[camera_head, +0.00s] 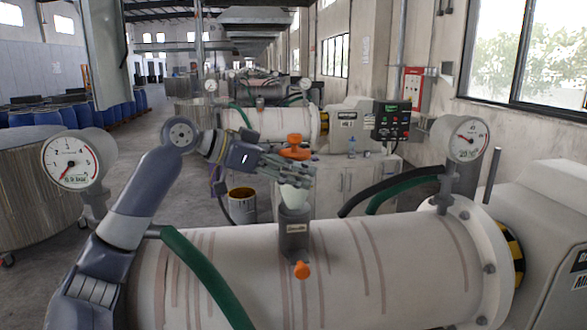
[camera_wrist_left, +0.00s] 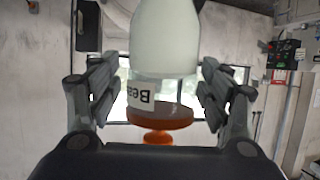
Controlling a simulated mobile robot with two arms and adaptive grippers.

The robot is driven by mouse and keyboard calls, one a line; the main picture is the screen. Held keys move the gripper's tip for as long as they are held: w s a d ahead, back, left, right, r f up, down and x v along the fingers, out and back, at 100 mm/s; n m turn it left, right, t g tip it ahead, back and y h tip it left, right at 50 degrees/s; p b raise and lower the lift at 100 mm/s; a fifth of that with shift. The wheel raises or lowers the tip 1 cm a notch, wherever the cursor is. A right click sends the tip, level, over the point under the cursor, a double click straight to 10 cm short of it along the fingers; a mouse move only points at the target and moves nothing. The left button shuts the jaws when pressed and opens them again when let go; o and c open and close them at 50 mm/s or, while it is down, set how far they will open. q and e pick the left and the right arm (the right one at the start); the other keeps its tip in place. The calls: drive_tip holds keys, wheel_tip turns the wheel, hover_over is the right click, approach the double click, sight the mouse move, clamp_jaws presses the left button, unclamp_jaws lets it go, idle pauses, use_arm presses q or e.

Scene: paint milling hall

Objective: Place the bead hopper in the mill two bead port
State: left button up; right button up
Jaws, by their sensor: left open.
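The bead hopper has an orange lid (camera_head: 295,152) and a pale, tapering lower body (camera_head: 293,196). It stands upright, with its lower end at the grey bead port (camera_head: 294,240) on top of the nearest mill (camera_head: 400,265). I cannot tell how deep it sits. My left gripper (camera_head: 308,174) reaches in from the left at the hopper, its fingers hiding the middle. In the left wrist view, the hopper (camera_wrist_left: 165,45) shows upside down with a label and orange band, between open fingers with gaps on both sides. My right gripper is not in view.
A pressure gauge (camera_head: 70,163) stands at the left and another (camera_head: 468,139) at the right. Green hoses (camera_head: 203,272) lie over the mill. An orange knob (camera_head: 302,270) sits below the port. A second mill (camera_head: 265,122) and a control box (camera_head: 392,121) stand behind.

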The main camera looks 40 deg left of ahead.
use_arm(q)
drive_tip(key=shift+r+p, duration=0.6)
drive_tip(key=shift+r, duration=0.05)
drive_tip(key=shift+s+a+r+b, duration=0.1)
drive_tip(key=shift+s+a+b, duration=0.15)
drive_tip(key=shift+s+b, duration=0.35)
drive_tip(key=shift+s+a+r+b, duration=0.1)
drive_tip(key=shift+s+a+b, duration=0.15)
drive_tip(key=shift+s+b, duration=0.3)
drive_tip(key=b+v, duration=0.4)
drive_tip(key=v, duration=0.5)
drive_tip(key=shift+r, duration=0.4)
drive_tip(key=shift+a+f, duration=0.15)
